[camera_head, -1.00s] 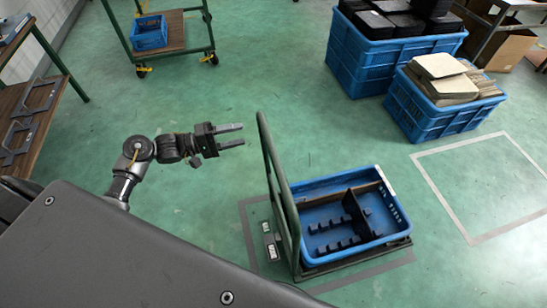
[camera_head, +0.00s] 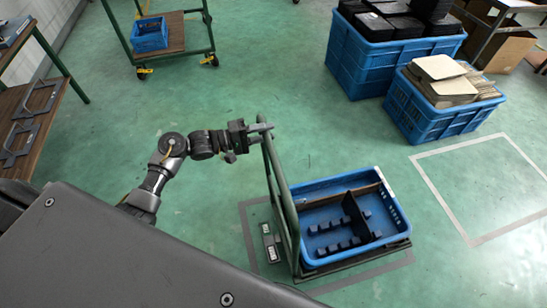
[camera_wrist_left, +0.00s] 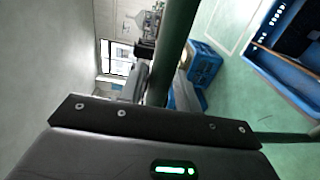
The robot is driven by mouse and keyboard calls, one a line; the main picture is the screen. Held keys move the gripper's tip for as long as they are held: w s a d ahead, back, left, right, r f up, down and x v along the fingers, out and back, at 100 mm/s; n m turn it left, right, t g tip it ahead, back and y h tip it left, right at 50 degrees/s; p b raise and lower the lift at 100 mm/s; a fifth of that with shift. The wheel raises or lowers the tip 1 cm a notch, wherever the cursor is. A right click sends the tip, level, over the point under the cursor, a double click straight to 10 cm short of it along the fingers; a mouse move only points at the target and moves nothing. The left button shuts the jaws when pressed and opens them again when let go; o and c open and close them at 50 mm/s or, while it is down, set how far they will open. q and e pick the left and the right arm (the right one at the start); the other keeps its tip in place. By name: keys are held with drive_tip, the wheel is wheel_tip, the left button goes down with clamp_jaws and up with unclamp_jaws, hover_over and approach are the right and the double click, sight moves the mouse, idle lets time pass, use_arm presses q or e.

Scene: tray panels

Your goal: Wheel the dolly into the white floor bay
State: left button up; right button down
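The dolly (camera_head: 283,205) has a dark green upright handle frame on its left side and carries a blue crate (camera_head: 392,222) with black dividers. It stands inside a grey outline on the floor. The white floor bay (camera_head: 484,187), a white-lined outline to the right, is empty. My left gripper (camera_head: 266,132) is at the top of the handle, its fingers apart and reaching the bar. Whether they touch it is unclear. My right gripper is not in view.
A blue crate of cardboard (camera_head: 440,110) and a larger crate of black parts (camera_head: 375,65) stand behind the bay. A green cart (camera_head: 180,45) stands at the back left. A shelf (camera_head: 50,110) is at left. Floor between dolly and bay is clear.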

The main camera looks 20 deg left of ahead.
use_arm(q)
clamp_jaws()
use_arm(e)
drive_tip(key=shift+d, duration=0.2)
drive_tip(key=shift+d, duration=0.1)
